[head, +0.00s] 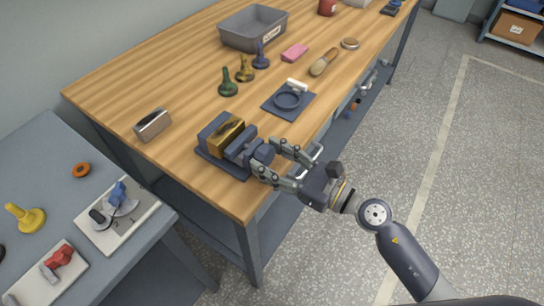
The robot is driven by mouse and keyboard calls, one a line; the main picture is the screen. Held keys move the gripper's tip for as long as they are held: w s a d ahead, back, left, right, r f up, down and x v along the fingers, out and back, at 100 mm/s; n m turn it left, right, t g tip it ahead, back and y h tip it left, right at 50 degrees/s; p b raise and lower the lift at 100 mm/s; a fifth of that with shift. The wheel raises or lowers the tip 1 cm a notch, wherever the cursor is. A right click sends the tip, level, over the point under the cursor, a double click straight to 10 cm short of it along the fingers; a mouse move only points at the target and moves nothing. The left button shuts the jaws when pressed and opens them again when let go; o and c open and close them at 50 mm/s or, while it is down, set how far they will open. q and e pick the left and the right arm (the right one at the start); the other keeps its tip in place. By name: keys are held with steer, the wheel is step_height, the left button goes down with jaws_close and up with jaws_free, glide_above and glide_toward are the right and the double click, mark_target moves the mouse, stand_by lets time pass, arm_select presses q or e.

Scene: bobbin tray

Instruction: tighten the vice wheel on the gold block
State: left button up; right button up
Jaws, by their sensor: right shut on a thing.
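A dark blue vice (213,129) stands near the front corner of the wooden bench. The gold block (226,134) sits between its jaws, and I cannot tell how tightly they press on it. My right gripper (268,162) reaches in from the right and is shut on the vice wheel (262,153) at the vice's right end. The fingers hide part of the wheel. My left gripper is not in view.
A silver block (152,124) lies left of the vice. A dark plate with a ring (289,101) lies beyond it. Several bobbin-like pieces (228,83) and a grey tray (253,28) stand further back. A lower grey table (45,150) at left holds small items.

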steer(key=m+p, duration=0.2)
steer(key=m, duration=0.1)
steer(key=shift+r+m, duration=0.15)
steer(key=shift+m, duration=0.25)
steer(key=m+p, duration=0.3)
steer(key=m, duration=0.2)
steer(key=m+p, duration=0.3)
steer(key=m, duration=0.2)
steer(key=shift+w+d+m, duration=0.1)
steer(key=shift+m, duration=0.3)
steer(key=shift+f+m+p, duration=0.2)
steer(key=shift+m+p, duration=0.7)
steer(key=shift+m, duration=0.8)
steer(key=o, duration=1.1)
steer(key=shift+c, duration=0.2)
steer(key=shift+d+f, duration=0.1)
